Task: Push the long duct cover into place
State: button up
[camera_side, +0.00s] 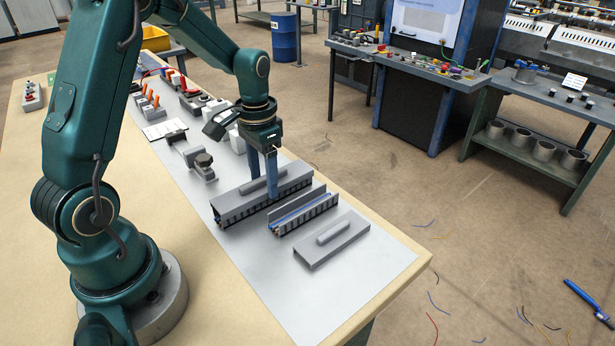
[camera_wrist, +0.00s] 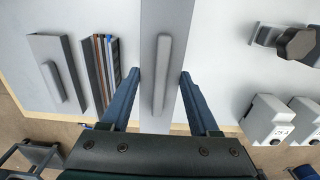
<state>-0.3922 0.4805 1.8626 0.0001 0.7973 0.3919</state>
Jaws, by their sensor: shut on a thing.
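The long duct cover (camera_side: 290,181) is a grey bar with a raised grip ridge on top. It lies along the long slotted duct (camera_side: 243,219), whose slots show below its near edge. I cannot tell if it is fully seated. My gripper (camera_side: 264,186) points down at the middle of the cover, its blue fingers shut on it. In the wrist view the cover (camera_wrist: 178,45) runs between the two fingertips (camera_wrist: 161,75), with the ridge centred between them. The contact points are partly hidden.
A shorter open duct with coloured wires (camera_side: 303,213) lies to the right, and a short grey cover (camera_side: 331,240) lies beyond it. A clamp-like part with a dark knob (camera_side: 203,162) stands left of the long duct. The mat's near right end (camera_side: 345,290) is clear.

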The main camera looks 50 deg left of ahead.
jog(key=shift+f, duration=0.25)
jog(key=o, duration=1.5)
jog(key=shift+c, duration=0.2)
notch_tip(320, 180, up, 5)
jog(key=shift+w+d+r, duration=0.1)
jog(key=shift+d+r, duration=0.1)
jog(key=shift+r, duration=0.05)
jog(key=d+r+m+t, duration=0.1)
jog(key=d+r+t, duration=0.15)
jog(key=r, duration=0.25)
jog(key=s+d+r+n+t, duration=0.1)
jog(key=s+d+r+t, duration=0.1)
jog(key=s+d, duration=0.6)
jog(key=shift+s+r+t, duration=0.2)
jog(key=shift+s+t, duration=0.35)
jog(key=shift+s, duration=1.4)
